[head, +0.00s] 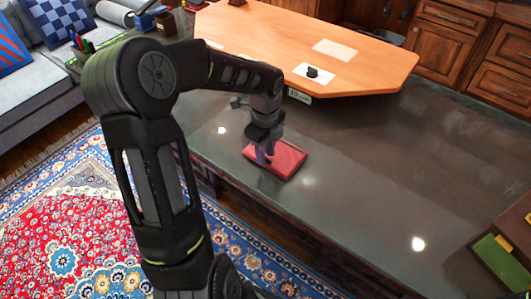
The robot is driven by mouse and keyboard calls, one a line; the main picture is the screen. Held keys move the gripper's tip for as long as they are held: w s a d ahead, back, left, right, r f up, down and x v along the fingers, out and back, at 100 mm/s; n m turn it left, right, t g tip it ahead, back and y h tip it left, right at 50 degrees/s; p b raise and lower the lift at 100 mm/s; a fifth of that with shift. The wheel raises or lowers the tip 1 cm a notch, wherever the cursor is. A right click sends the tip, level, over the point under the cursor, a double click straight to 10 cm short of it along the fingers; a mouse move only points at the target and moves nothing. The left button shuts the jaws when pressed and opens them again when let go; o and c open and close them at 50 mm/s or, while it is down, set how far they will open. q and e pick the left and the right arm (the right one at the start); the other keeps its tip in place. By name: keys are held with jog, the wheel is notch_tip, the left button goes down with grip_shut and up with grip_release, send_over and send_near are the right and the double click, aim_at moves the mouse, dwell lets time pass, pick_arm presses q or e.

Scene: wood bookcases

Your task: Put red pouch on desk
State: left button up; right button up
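The red pouch (288,160) lies flat on the dark, glossy desk top (350,190), close to its front edge in the head view. My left gripper (265,156) points down at the left part of the pouch, with its fingertips at or just over it. The fingers hide part of the pouch, and I cannot tell whether they grip it. My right gripper is not in view.
A raised orange wooden top (300,45) stands at the back, with a white card and small black object (312,72) on it. A green item (500,262) lies at the right edge. The dark surface right of the pouch is clear.

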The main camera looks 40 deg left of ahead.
pick_arm(q)
notch_tip(320, 180, up, 12)
jog(key=shift+f, duration=0.2)
dwell(0.7)
